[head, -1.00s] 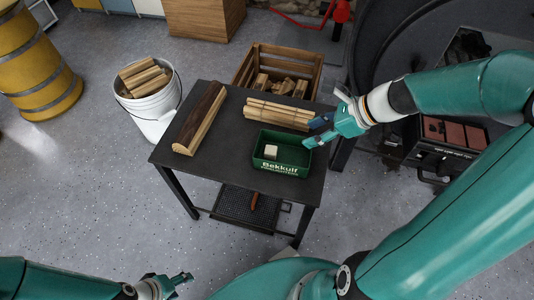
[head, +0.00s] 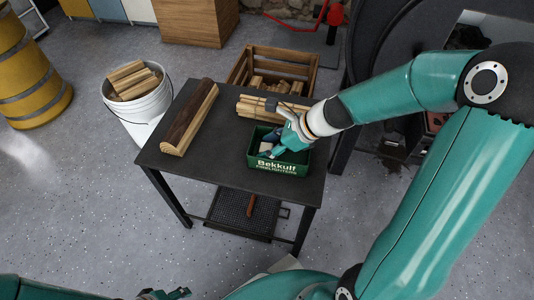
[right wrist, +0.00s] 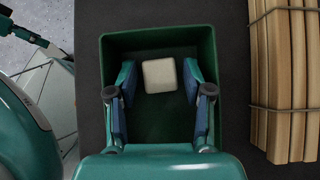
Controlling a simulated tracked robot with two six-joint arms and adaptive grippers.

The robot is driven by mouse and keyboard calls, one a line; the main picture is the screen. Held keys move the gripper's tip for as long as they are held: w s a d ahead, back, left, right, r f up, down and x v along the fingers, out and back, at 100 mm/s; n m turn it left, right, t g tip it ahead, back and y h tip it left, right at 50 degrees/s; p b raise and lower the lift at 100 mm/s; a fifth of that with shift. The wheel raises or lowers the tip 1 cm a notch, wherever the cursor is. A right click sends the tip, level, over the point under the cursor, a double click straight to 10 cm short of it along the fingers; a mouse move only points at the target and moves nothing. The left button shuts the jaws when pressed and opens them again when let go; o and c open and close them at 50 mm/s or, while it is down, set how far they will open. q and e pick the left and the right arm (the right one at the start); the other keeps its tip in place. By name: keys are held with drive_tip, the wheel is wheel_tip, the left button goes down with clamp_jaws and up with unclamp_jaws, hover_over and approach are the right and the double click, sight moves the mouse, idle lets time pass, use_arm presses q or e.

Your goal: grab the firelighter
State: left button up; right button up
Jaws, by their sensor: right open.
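The firelighter, a small off-white block (right wrist: 159,75), lies in the green Bekkulf box (head: 279,165) on the dark table. In the right wrist view the green box (right wrist: 112,45) surrounds the block. My right gripper (head: 268,150) reaches into the box from above. In the right wrist view its open fingers (right wrist: 159,84) stand on either side of the block, with a gap on each side. In the head view the gripper mostly hides the block. My left gripper (head: 168,294) is at the bottom edge of the head view, partly cut off and away from the table.
A bundle of split sticks (head: 245,107) lies just behind the box; it also shows in the right wrist view (right wrist: 288,80). A split log (head: 190,118) lies at the table's left. A white bucket of wood (head: 133,106) and a wooden crate (head: 313,62) stand around the table (head: 222,155).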

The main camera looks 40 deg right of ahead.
drive_tip(key=shift+w+a+f, duration=0.3)
drive_tip(key=shift+f, duration=0.15)
drive_tip(key=c, duration=0.7)
